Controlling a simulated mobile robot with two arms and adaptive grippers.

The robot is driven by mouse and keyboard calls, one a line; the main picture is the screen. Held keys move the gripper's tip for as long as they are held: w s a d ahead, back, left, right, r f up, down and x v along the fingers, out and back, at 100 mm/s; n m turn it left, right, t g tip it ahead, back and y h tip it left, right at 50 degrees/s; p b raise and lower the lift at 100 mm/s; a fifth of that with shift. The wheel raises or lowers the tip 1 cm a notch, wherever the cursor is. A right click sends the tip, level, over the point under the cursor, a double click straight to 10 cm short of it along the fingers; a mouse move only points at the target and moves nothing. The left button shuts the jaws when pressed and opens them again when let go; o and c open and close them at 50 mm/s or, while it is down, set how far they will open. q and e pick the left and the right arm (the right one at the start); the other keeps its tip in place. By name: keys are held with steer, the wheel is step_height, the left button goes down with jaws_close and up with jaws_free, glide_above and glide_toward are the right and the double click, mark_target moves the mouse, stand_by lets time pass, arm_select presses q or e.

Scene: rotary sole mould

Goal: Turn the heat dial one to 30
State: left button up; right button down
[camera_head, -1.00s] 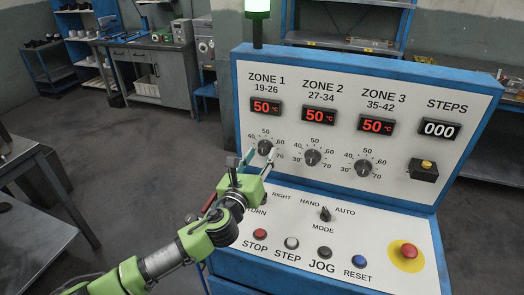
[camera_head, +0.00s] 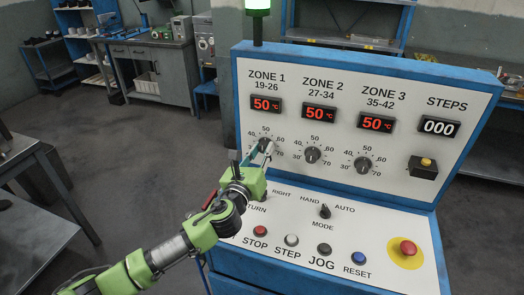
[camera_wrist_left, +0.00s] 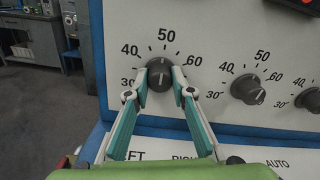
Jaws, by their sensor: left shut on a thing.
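The heat dial one, a dark round knob under ZONE 1 (camera_head: 264,142), is on the sloped white panel and partly hidden by my fingers in the head view. In the left wrist view the knob (camera_wrist_left: 160,72) sits between my fingertips, its grip bar roughly upright towards the 50. The ZONE 1 display (camera_head: 266,105) reads 50 °C. My left gripper (camera_head: 261,151) is shut on the dial, one teal finger on each side. It also shows in the left wrist view (camera_wrist_left: 159,80). My right gripper is not in view.
The ZONE 2 dial (camera_head: 312,156) and ZONE 3 dial (camera_head: 363,166) are to the right, under displays that both read 50. Below are the mode switch (camera_head: 325,212), several push buttons and a red emergency stop (camera_head: 408,249). A grey bench stands at the left.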

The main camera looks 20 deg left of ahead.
arm_select(q)
steer(key=n, duration=0.5)
steer(key=shift+n, duration=0.4)
steer(key=n, duration=0.6)
steer(key=shift+b, duration=0.35)
steer(key=n, duration=0.6)
steer(key=n+p, duration=0.1)
steer(key=n, duration=0.4)
steer(key=shift+n, duration=0.4)
steer(key=o, duration=1.1)
